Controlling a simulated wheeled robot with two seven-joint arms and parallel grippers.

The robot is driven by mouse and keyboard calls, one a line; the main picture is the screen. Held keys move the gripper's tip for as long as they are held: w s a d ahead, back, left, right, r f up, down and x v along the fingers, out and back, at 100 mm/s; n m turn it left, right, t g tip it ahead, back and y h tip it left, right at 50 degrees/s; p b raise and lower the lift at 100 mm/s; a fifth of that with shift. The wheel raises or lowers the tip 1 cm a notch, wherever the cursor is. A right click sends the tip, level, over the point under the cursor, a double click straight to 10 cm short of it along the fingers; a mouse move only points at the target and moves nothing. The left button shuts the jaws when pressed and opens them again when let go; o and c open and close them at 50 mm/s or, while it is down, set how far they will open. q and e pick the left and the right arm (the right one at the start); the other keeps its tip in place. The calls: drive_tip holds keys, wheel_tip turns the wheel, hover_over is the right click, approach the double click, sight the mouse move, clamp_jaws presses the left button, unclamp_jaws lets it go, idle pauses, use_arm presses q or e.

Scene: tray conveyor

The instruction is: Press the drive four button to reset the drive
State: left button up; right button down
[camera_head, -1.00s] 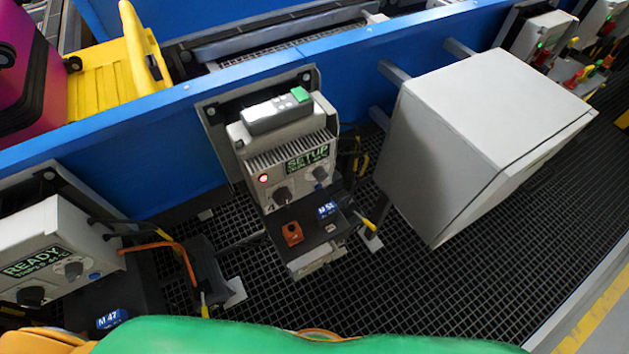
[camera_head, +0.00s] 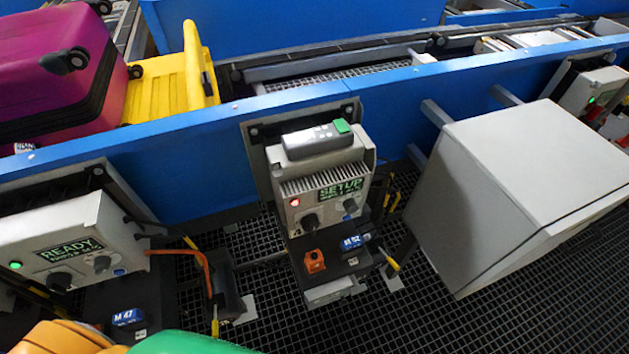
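The drive (camera_head: 290,215) in the middle shows a SETUP display (camera_head: 341,190) and a lit red lamp (camera_head: 294,202). A "4" is beside its black knob (camera_head: 310,222). A blue M 52 label (camera_head: 352,242) is on the black block below. Neither of my grippers is in view.
A second drive (camera_head: 30,225) at left shows READY with a green lamp. A large grey cabinet (camera_head: 520,170) stands right of the middle drive. The blue conveyor rail (camera_head: 180,135) runs behind. A purple suitcase (camera_head: 50,85) is on a yellow tray (camera_head: 165,88).

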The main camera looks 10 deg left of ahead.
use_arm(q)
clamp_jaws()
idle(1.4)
